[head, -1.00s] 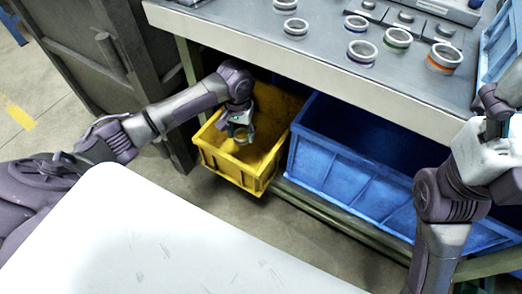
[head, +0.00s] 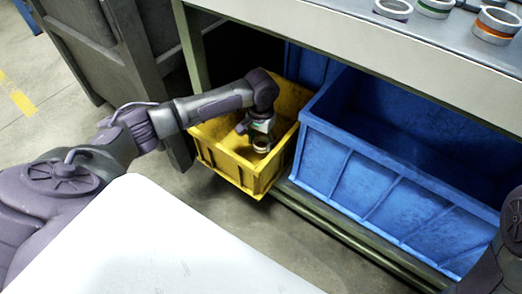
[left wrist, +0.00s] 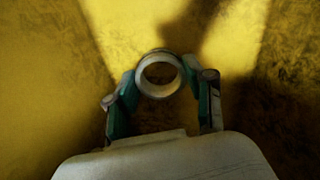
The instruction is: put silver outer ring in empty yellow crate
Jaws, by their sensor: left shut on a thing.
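My left gripper (head: 261,138) reaches down inside the yellow crate (head: 222,161) on the low shelf under the table. It is shut on a silver ring (left wrist: 160,93). In the left wrist view the ring sits between the two fingertips with its hole facing the camera. Yellow crate walls and floor (left wrist: 50,90) surround it, and no other object shows in there. I cannot tell whether the ring touches the crate floor. My right gripper is out of view; only part of my right arm shows at the right edge.
A large blue crate (head: 385,195) stands close to the right of the yellow one. The table (head: 360,50) overhangs both crates. Several rings stand on it, one with an orange band (head: 496,26) and one with a green band (head: 434,8). A dark cabinet (head: 105,40) is at left.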

